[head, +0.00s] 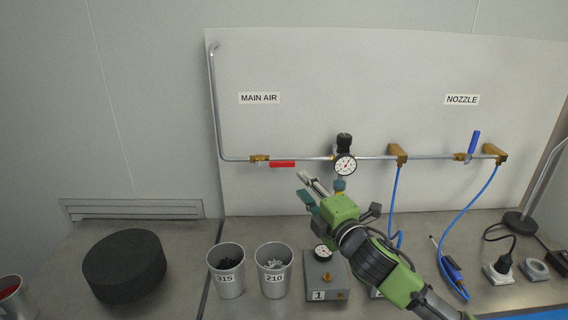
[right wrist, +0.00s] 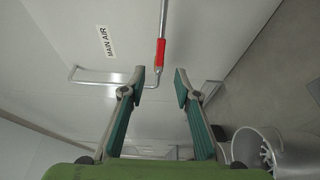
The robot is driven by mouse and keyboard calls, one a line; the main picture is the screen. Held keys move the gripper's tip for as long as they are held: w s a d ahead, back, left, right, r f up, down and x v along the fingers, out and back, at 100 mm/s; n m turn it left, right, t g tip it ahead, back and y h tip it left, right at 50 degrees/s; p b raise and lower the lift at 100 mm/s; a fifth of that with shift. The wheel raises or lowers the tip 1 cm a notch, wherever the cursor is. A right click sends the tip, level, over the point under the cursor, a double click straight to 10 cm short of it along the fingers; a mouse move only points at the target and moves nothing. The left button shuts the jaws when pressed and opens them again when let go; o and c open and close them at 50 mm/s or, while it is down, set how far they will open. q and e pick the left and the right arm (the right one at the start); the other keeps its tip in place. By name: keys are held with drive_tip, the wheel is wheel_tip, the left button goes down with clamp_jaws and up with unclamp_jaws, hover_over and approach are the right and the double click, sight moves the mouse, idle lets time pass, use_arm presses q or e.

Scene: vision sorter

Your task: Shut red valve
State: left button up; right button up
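The red valve handle (head: 282,163) lies level along the metal pipe, right of its brass valve body (head: 259,159), under the MAIN AIR label (head: 259,98). The red handle (right wrist: 160,53) also shows in the right wrist view, in line with the pipe, beyond the gap between the fingertips. My right gripper (head: 303,186) is open and empty, below and right of the handle in the head view. Its spread fingers (right wrist: 160,84) show in the right wrist view, apart from the handle. My left gripper is in neither view.
A pressure gauge (head: 345,165) with a black knob sits on the pipe right of the handle. A blue handle (head: 473,144) stands upright near NOZZLE. Cups labelled 315 (head: 226,271) and 210 (head: 274,270) and a black round block (head: 124,266) stand on the bench below.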

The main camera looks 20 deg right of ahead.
drive_tip(key=p, duration=0.1)
approach(285, 165)
drive_tip(key=w, duration=0.5)
drive_tip(key=shift+w+a+r+p, duration=0.15)
drive_tip(key=shift+w+a+p, duration=0.2)
drive_tip(key=shift+w+p, duration=0.05)
drive_tip(key=shift+w, duration=0.95)
drive_tip(key=shift+w+a, duration=0.1)
drive_tip(key=shift+w, duration=0.5)
drive_tip(key=shift+w+p, duration=0.2)
drive_tip(key=shift+p, duration=0.1)
drive_tip(key=shift+s, duration=0.1)
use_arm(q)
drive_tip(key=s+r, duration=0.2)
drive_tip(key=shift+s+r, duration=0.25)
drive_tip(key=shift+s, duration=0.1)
use_arm(e)
clamp_jaws()
